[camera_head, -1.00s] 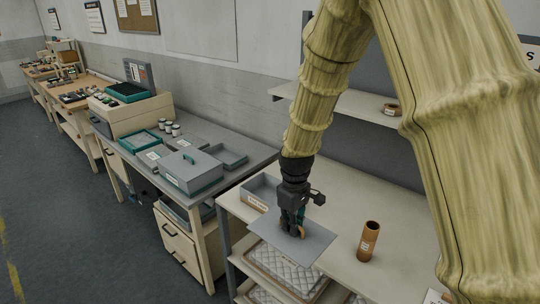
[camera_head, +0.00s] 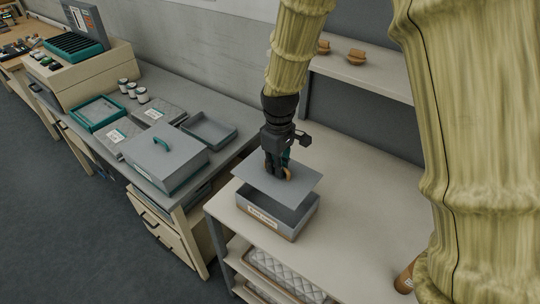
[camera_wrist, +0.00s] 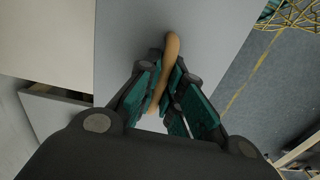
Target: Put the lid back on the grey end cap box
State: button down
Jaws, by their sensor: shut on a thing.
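My gripper (camera_head: 277,172) is shut on the tan handle of a flat grey lid (camera_head: 300,184). The handle (camera_wrist: 171,62) shows between the green finger pads in the wrist view, with the lid (camera_wrist: 125,40) spread beneath. In the head view the lid is held above the grey end cap box (camera_head: 267,222), a little toward the back left, and looks roughly level. The box is open, stands on the pale bench and has a label on its front. Part of its inside shows under the lid's front edge; the lid hides the rest.
A brown tube (camera_head: 405,279) is at the lower right, partly behind my arm. A shelf (camera_head: 366,76) with small brown pieces is above the bench at the back. A grey box with a teal handle (camera_head: 165,155) and trays stand on the left bench.

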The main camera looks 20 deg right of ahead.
aim_at(279, 184)
jog(key=shift+t, duration=0.3)
jog(key=s, duration=0.1)
jog(key=s+b, duration=0.1)
jog(key=s, duration=0.1)
jog(key=s+b, duration=0.1)
jog(key=shift+s+f, duration=0.25)
jog(key=shift+f, duration=0.05)
jog(key=shift+f+b, duration=0.3)
jog(key=shift+b, duration=0.2)
jog(key=f, duration=0.1)
jog(key=w+f+b, duration=0.1)
jog(key=f, duration=0.1)
jog(key=shift+w, duration=0.1)
jog(key=shift+w+f+p, duration=0.2)
jog(key=shift+f+p, duration=0.05)
jog(key=shift+p, duration=0.2)
jog(key=shift+w+f, duration=0.1)
jog(key=shift+w, duration=0.1)
jog(key=shift+w+f, duration=0.3)
jog(key=shift+f, duration=0.1)
dwell(1.0)
